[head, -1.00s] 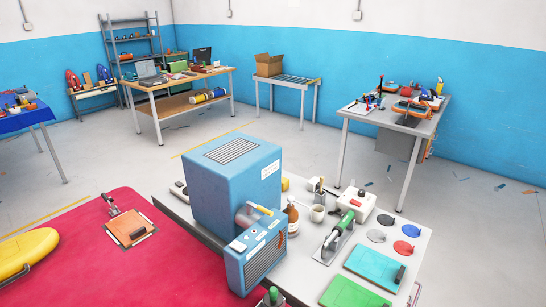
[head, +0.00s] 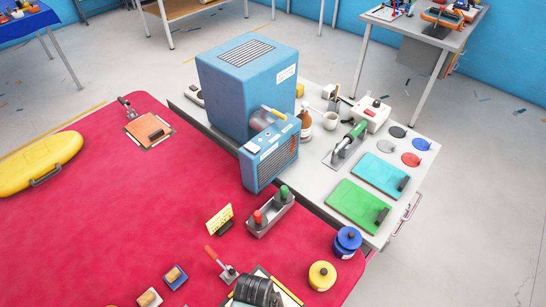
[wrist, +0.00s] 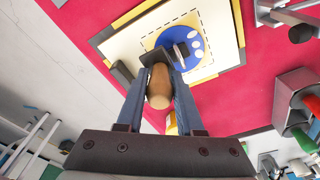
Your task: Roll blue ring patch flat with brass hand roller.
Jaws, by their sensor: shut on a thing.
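My gripper (wrist: 160,78) is shut on the wooden handle (wrist: 160,88) of the hand roller in the wrist view. A small greyish roller-like part (wrist: 182,50) shows beyond the handle, over the blue patch; I cannot tell whether it touches. The blue ring patch (wrist: 194,55), round with pale spots, lies on a cream board (wrist: 222,28) with yellow edging, partly hidden by the tool and fingers. A dark block (wrist: 122,75) sits by the left finger at the board's edge. In the head view only the board's edge (head: 288,290) shows, beside a dark shape at the bottom.
The red bench top (head: 110,225) carries a grey holder (head: 268,215) with red and green handles, a yellow card (head: 219,219), a red-handled scraper (head: 222,264), and blue (head: 347,242) and yellow (head: 322,275) tins. A blue machine (head: 245,85) stands behind. The bench's left middle is clear.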

